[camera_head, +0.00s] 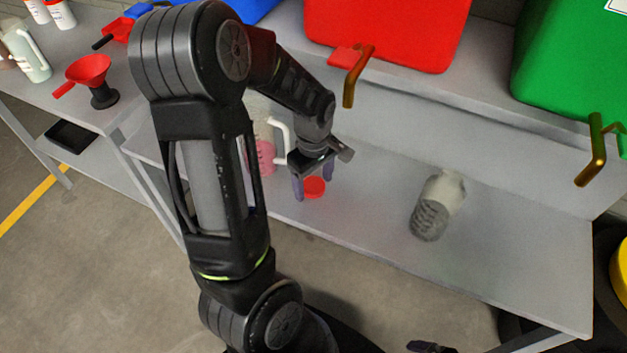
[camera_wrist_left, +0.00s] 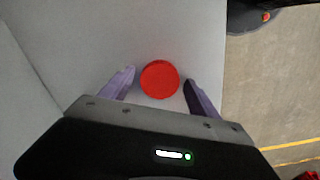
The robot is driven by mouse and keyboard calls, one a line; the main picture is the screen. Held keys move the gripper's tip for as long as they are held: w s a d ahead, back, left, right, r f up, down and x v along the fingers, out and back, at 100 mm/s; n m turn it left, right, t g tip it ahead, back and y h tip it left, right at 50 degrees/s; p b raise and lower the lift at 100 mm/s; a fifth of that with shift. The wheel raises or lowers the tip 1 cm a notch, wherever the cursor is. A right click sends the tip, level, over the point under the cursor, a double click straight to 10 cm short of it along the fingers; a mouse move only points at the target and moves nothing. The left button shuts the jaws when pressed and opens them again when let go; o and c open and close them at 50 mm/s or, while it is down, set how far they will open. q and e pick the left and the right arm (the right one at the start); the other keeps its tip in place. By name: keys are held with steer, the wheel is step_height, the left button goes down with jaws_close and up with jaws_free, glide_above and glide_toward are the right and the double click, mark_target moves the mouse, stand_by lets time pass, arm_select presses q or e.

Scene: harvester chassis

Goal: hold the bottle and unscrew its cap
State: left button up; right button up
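A round red cap (camera_head: 314,187) appears to lie on the grey bench. In the left wrist view the cap (camera_wrist_left: 160,79) is between the fingers of my left gripper (camera_wrist_left: 158,88), with a gap on both sides. My left gripper (camera_head: 313,186) is open, pointing down over the cap. A clear, ribbed bottle (camera_head: 434,208) is on the bench to the right, apart from the gripper; it seems upright and no cap shows on it. A jug with pink contents (camera_head: 266,157) and a white handle is partly hidden behind my left arm. A dark tip at the bottom edge may be my right gripper (camera_head: 430,347).
Large red (camera_head: 388,30) and green (camera_head: 570,65) canisters with brass taps stand on a raised shelf at the back. A red funnel (camera_head: 88,70) and a pale jug (camera_head: 28,52) are on the left bench. The bench is clear between cap and bottle.

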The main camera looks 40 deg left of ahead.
mark_target(313, 185)
arm_select(q)
steer(key=shift+r, duration=3.95)
